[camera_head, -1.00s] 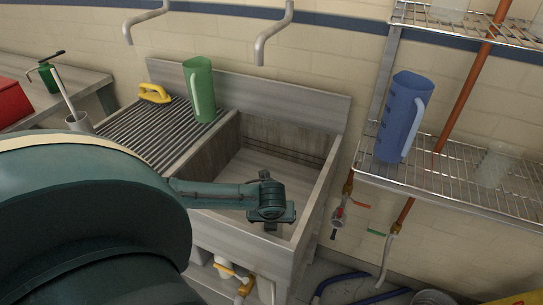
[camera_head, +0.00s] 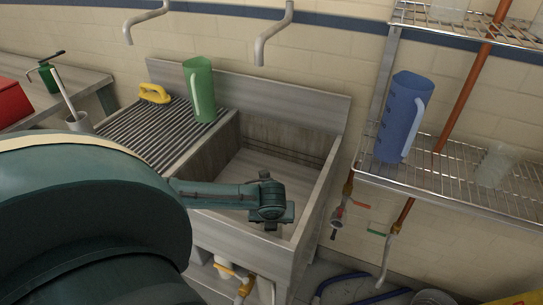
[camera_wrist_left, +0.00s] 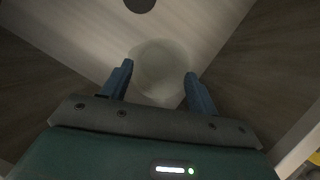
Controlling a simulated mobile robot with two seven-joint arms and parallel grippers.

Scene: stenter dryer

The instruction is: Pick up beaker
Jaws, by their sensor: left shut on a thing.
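My left gripper (camera_head: 270,212) reaches down into the sink basin in the head view; its fingers are hard to make out there. In the left wrist view my left gripper (camera_wrist_left: 158,69) has its two blue fingers on either side of a pale, see-through round beaker (camera_wrist_left: 161,80) and is shut on it. The beaker is low in the basin, with the sink floor behind it. In the head view I cannot make the beaker out behind the gripper. My right gripper is not in view.
The sink's walls (camera_head: 318,200) stand close around the gripper. A green jug (camera_head: 198,92) and yellow brush (camera_head: 154,94) are on the ribbed drainboard (camera_head: 150,135). A wire shelf (camera_head: 450,180) at right holds a blue jug (camera_head: 398,120) and a clear vessel (camera_head: 494,166).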

